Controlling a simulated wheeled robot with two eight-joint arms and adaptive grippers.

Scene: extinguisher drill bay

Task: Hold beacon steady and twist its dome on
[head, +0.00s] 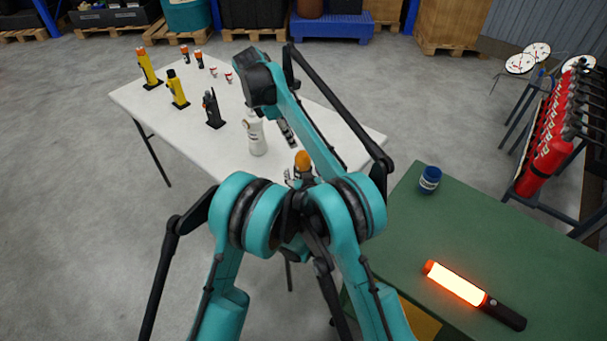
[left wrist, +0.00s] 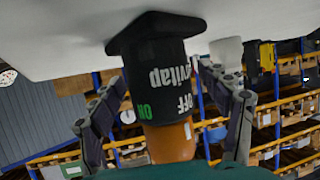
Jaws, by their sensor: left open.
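The beacon stands on the white table near its front edge; its orange dome (head: 303,160) shows in the head view. In the left wrist view, which is upside down, its black base (left wrist: 155,65) has a square foot against the table and ON/OFF lettering. The orange dome (left wrist: 170,142) meets the base there; I cannot tell whether it is seated. My left gripper (left wrist: 163,80) is open, with one finger on each side of the base.
A white bottle (head: 255,133), a black radio (head: 213,108) and yellow lamps (head: 178,89) stand on the white table (head: 160,115). The green table (head: 510,245) at right bears a blue jar (head: 429,180) and a glowing baton (head: 457,283). Red extinguishers (head: 552,150) hang on a rack.

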